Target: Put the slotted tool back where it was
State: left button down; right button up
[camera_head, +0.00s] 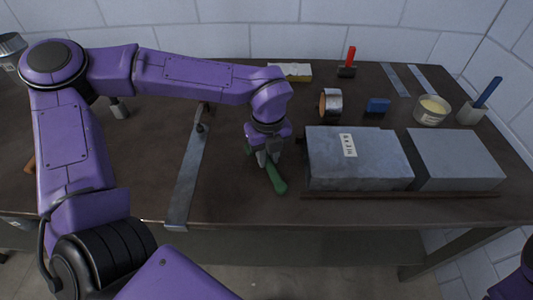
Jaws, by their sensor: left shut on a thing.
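A tool with a green handle (276,180), which looks like the slotted tool, is at the middle of the dark workbench (235,205). My left gripper (266,158) points down and is shut on this tool. The handle sticks out toward the bench's front edge. The gripper hides the middle of the tool, and its slot cannot be made out. I cannot tell if the tool touches the bench. My right gripper is out of view; only a bit of purple arm shows at the bottom right corner.
Two grey blocks (360,160) (455,160) stand close right of the gripper. A long metal strip (187,180) lies to its left. Behind are a tape roll (331,104), a blue block (377,105), a red-handled tool (349,60) and a round tub (431,112).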

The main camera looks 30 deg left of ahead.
pick_arm(q)
jog(key=shift+w+f, duration=0.15)
jog(key=shift+f, duration=0.05)
jog(key=shift+f, duration=0.1)
jog(key=shift+f+b, duration=0.4)
jog(key=c, duration=0.8)
grip_release()
jog(key=shift+c, duration=0.2)
jog(key=shift+r, duration=0.1)
